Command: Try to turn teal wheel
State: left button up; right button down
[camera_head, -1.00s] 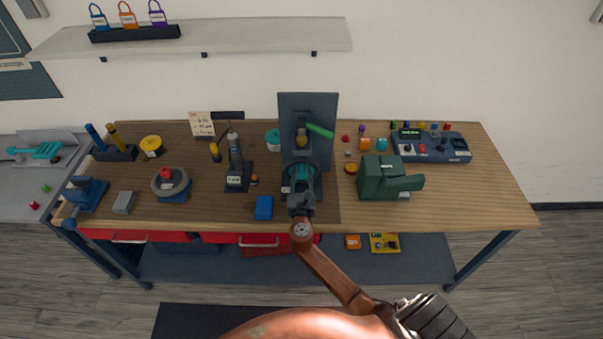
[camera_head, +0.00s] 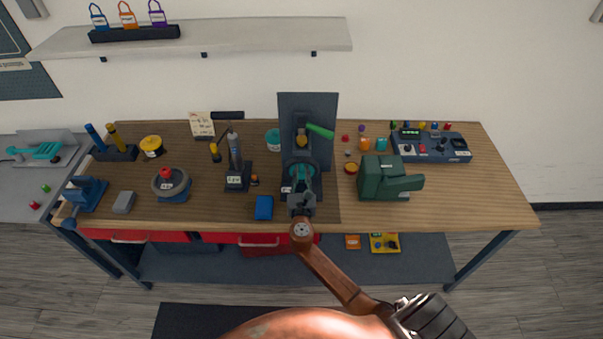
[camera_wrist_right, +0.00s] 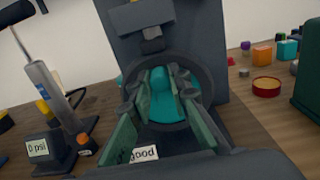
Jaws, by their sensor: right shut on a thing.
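The teal wheel (camera_head: 303,171) is on the front of a dark upright fixture (camera_head: 308,104) at the middle of the workbench. In the right wrist view it shows as a rounded teal part (camera_wrist_right: 164,106) inside a dark ring. My right gripper (camera_head: 301,184) reaches it from the front. In the right wrist view its two greenish fingers (camera_wrist_right: 165,92) lie on either side of the teal part and are shut on it. The fingers and wrist hide part of the wheel and ring. My left gripper is out of view.
A green lever (camera_head: 320,130) sticks out above the wheel. A dark green machine (camera_head: 383,178) stands close on the right. A blue block (camera_head: 264,208) and a grey pump (camera_head: 236,160) stand on the left. Bare wood lies at the bench's right end.

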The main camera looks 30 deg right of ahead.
jog(key=shift+w+a, duration=0.15)
jog(key=shift+a, duration=0.2)
dwell(1.1)
jog(key=shift+d, duration=0.3)
dwell(0.8)
jog(key=c, duration=0.6)
grip_release()
jog(key=shift+d, duration=0.1)
jog(key=shift+o, duration=0.2)
jog(key=shift+s, duration=0.25)
jog(key=shift+p+v, duration=0.6)
jog(key=shift+v, duration=0.7)
jog(key=p+v, duration=0.1)
jog(key=v, duration=0.4)
jog(key=shift+s, duration=0.15)
